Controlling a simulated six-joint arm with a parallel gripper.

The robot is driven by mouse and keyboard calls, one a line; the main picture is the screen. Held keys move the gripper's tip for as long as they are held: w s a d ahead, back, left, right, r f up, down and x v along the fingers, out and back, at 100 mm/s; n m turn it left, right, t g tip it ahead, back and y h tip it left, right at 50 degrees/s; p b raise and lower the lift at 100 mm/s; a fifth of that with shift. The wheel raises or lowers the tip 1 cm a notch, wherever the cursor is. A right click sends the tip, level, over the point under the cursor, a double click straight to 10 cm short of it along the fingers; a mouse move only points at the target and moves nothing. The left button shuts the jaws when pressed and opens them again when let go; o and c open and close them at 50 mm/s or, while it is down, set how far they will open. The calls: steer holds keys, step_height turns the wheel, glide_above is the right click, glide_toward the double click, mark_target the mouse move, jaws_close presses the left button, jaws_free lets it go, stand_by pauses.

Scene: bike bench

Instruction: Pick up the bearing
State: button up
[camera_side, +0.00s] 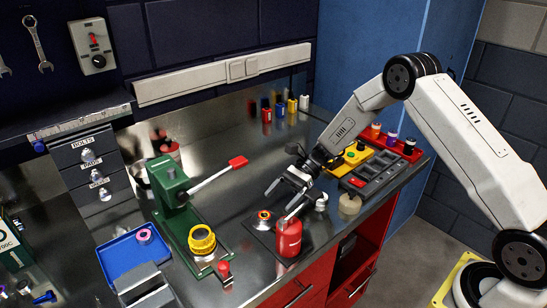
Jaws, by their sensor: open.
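A small round part with an orange-red ring and a pale centre (264,215) lies on a dark mat (257,229) on the steel bench; it looks like a bearing, but it is too small to be sure. My gripper (279,204) is open and empty, with its fingers pointing down and left, just above and right of this part. A pink ring (144,236) sits in a blue tray (117,262) at the left. A yellow ring-shaped piece (202,240) sits at the base of the green press (172,192).
A red bottle (289,240) stands close below my gripper. The press lever has a red handle (238,162). A dark compartment tray (374,177), a yellow tray (352,158) and a red tray (398,147) lie to the right. Small coloured bottles (279,110) stand behind; the bench between is clear.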

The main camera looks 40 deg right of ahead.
mark_target(268, 212)
steer(key=shift+x, duration=2.4)
jaws_close()
steer(key=shift+r, duration=0.2)
step_height(268, 212, up, 10)
steer(key=shift+f, duration=0.15)
